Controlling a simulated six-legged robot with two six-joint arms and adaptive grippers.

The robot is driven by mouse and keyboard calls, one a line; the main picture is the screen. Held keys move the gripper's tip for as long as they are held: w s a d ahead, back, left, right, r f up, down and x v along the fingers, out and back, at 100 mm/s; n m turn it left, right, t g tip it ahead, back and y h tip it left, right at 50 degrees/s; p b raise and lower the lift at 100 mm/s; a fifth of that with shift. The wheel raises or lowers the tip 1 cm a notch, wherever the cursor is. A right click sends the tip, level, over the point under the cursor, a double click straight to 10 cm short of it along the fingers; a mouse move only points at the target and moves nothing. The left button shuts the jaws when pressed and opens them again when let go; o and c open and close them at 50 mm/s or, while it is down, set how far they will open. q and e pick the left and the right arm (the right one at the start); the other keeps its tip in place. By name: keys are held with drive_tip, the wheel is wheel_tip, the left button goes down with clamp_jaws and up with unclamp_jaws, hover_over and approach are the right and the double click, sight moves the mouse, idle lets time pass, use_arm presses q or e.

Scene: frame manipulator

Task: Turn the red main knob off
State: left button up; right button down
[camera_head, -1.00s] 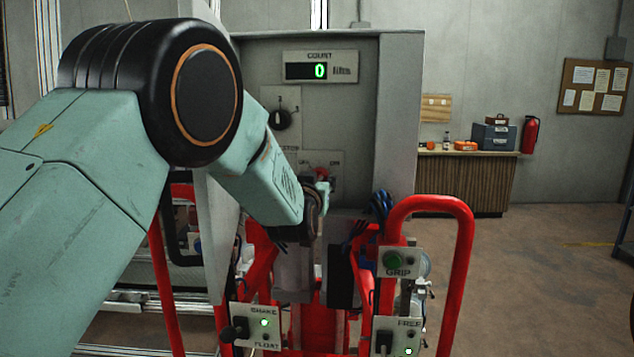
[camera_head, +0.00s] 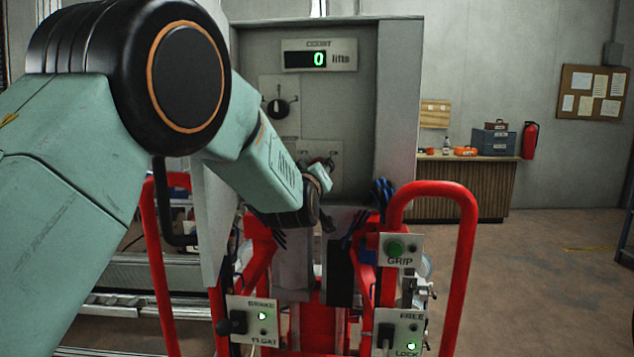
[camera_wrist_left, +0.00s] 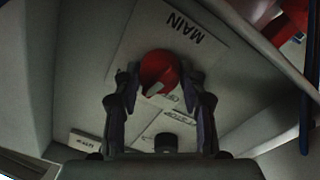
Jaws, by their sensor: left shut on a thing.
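The red main knob (camera_wrist_left: 158,70) sits on a pale plate marked MAIN (camera_wrist_left: 165,35) in the left wrist view. A pale pointer mark shows on the knob's lower side in that picture. My left gripper (camera_wrist_left: 162,82) has one finger on each side of the knob and is shut on it. In the head view my left gripper (camera_head: 320,182) is at the lower part of the grey panel (camera_head: 350,110), tilted, and it hides most of the knob. My right gripper is in neither view.
A black selector knob (camera_head: 281,106) and a count display reading 0 (camera_head: 319,60) are higher on the panel. Red tube handles (camera_head: 465,240) stand below, with GRIP (camera_head: 398,250), BRAKE/FLOAT (camera_head: 252,320) and FREE/LOCK (camera_head: 399,330) plates. Floor at the right is open.

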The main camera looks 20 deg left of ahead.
use_arm(q)
drive_tip(key=n+b, duration=0.2)
drive_tip(key=n, duration=0.1)
drive_tip(key=n+b, duration=0.3)
drive_tip(key=shift+f+n, duration=0.2)
drive_tip(key=shift+n, duration=0.2)
drive_tip(key=shift+r+n+y+b, duration=0.1)
drive_tip(key=shift+n+y+b, duration=0.2)
drive_tip(key=shift+n+b, duration=2.25)
drive_tip(key=shift+n, duration=0.25)
drive_tip(key=o, duration=1.2)
drive_tip(key=shift+c, duration=0.2)
drive_tip(key=shift+s+r, duration=0.1)
drive_tip(key=s+d, duration=0.2)
drive_tip(key=s, duration=0.9)
drive_tip(key=shift+s+f, duration=0.3)
drive_tip(key=shift+s, duration=0.1)
